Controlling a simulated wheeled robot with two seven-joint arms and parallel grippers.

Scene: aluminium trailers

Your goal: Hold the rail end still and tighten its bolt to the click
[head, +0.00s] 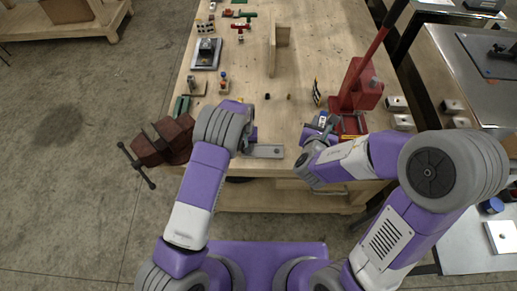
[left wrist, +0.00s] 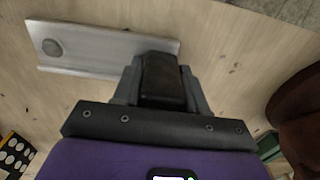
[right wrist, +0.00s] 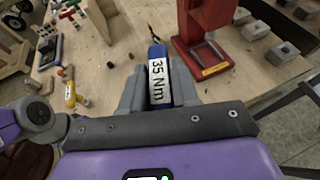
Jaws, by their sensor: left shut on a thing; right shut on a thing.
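The rail end (head: 265,151) is a flat grey metal bar lying at the bench's front edge. Its round bolt head (head: 277,152) shows near the free end, and the bolt also shows in the left wrist view (left wrist: 51,47). My left gripper (head: 247,145) is shut on the bar's other end (left wrist: 100,60); its fingers (left wrist: 160,80) cover that end. My right gripper (head: 319,134) is shut on a blue tool (right wrist: 157,70) with a white "35 Nm" label, seemingly a torque wrench. It is to the right of the bolt, apart from it. The tool's working end is hidden.
A dark red vise (head: 165,141) is at the bench's front left corner. A red lever press (head: 360,88) stands right, beside metal blocks (head: 398,104). A wooden bracket (head: 278,45) stands farther back. The wooden bench top (head: 290,75) is mostly clear in the middle.

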